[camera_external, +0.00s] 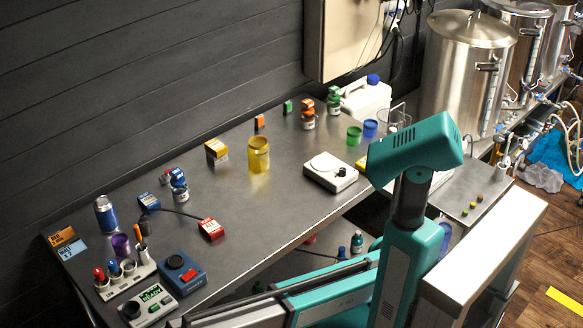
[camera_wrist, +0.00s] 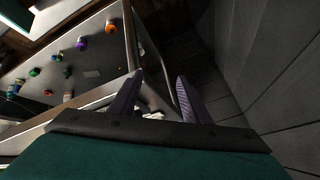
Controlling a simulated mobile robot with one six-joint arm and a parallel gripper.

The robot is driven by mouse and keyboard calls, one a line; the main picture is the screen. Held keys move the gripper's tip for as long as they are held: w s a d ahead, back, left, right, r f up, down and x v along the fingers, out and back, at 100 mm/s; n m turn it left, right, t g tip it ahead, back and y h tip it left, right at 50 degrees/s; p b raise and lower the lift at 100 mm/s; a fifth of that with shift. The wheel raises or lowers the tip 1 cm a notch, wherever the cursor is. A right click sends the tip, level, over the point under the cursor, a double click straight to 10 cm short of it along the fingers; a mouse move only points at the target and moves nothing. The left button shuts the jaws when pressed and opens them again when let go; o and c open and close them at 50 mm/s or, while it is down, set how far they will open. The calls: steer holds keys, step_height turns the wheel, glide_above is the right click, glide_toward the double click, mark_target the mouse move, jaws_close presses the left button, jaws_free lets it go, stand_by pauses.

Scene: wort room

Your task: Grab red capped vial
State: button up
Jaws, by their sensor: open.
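A red-capped vial (camera_external: 99,274) stands in a pale rack (camera_external: 126,283) at the front left corner of the steel table, beside a blue-capped vial (camera_external: 112,268). My gripper (camera_wrist: 157,95) shows in the wrist view with its two dark fingers apart and nothing between them. In the external view my teal arm is at the right, far from the rack, and its fingers cannot be made out. The wrist view faces a dark wall and floor, with small coloured items on a grey surface at left. I cannot identify the vial among them.
A blue device (camera_external: 183,274) and a grey display unit (camera_external: 149,303) stand close to the rack. A purple cup (camera_external: 121,245) and a blue can (camera_external: 105,214) are behind it. A yellow jar (camera_external: 258,155) and white scale (camera_external: 330,172) stand farther right. The table's middle is mostly clear.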

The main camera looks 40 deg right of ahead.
steer(key=w+t+h+p, duration=0.8)
steer(key=w+h+p, duration=0.1)
steer(key=w, duration=0.4)
steer(key=shift+w+d+r+h, duration=0.3)
steer(key=shift+d+r, duration=0.05)
steer(key=shift+d, duration=0.1)
stand_by(0.4)
steer(key=p, duration=0.2)
glide_toward(101, 279)
steer(key=shift+w+d+r, duration=0.1)
steer(key=shift+w+d, duration=0.05)
steer(key=shift+w, duration=0.35)
steer(key=shift+w+d+r, duration=0.1)
steer(key=shift+w+d, duration=0.05)
steer(key=shift+w, duration=0.3)
steer(key=shift+w+d+f, duration=0.15)
steer(key=shift+w+d, duration=0.15)
steer(key=shift+w, duration=0.25)
